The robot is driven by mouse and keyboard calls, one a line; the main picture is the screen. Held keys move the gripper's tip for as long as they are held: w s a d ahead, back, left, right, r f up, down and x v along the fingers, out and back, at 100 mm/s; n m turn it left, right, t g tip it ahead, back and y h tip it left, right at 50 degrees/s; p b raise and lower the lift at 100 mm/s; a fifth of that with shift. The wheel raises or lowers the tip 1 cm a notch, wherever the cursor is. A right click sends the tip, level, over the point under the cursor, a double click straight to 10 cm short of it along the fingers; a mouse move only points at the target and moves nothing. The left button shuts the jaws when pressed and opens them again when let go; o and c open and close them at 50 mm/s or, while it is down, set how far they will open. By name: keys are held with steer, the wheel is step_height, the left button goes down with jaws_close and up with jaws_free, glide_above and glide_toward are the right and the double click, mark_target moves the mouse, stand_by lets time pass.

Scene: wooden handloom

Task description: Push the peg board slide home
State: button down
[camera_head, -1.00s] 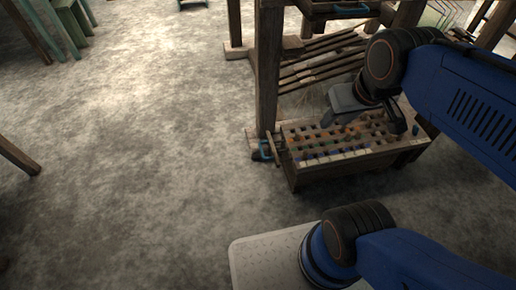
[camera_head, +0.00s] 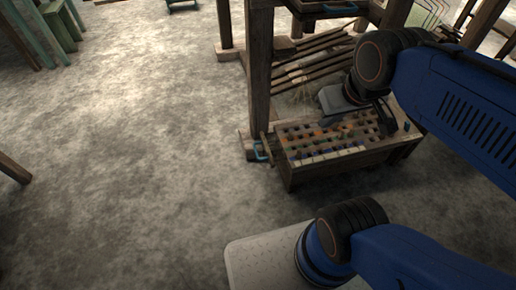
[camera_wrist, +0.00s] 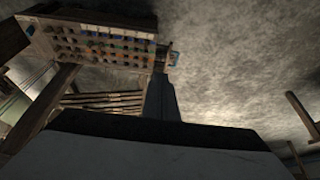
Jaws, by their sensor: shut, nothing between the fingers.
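The peg board (camera_head: 312,156) is a wooden box with rows of coloured pegs and holes, low on the loom's front side. It also shows upside down at the upper left of the wrist view (camera_wrist: 66,24).
A thick loom post (camera_head: 260,75) rises just behind the board's left end. Several wooden treadles (camera_head: 310,70) lie behind the board. A bench-like green frame (camera_head: 60,25) stands far left. The concrete floor (camera_head: 130,150) left of the board is clear.

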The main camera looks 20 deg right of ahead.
steer(key=w+a+f+n+g+h, duration=0.1)
steer(key=w+a+f+n, duration=0.25)
steer(key=w, duration=0.35)
steer(key=w+a+f+n+g+h, duration=0.1)
steer(key=w+a+f+n, duration=0.1)
steer(key=w+f, duration=0.35)
steer(key=w+a+f+n+g, duration=0.1)
steer(key=w+a+f+n, duration=0.15)
steer(key=w, duration=0.65)
steer(key=w+a+f+n+h, duration=0.1)
steer(key=w+a+f+n, duration=0.1)
steer(key=a+f, duration=0.3)
steer(key=w+a+f+n+g+h, duration=0.1)
steer(key=w+a+f+n, duration=0.2)
steer(key=f, duration=0.9)
steer(key=w+a+f+n+h, duration=0.1)
steer(key=w+a+f+n, duration=0.1)
steer(key=a+f+n, duration=0.2)
step_height(320, 180, down, 4)
steer(key=a, duration=0.2)
steer(key=shift+w+a+f+n+g, duration=0.25)
steer(key=shift+w+a+n+g, duration=0.05)
steer(key=shift+w+a+n, duration=0.1)
steer(key=d+f, duration=0.8)
steer(key=shift+d, duration=0.2)
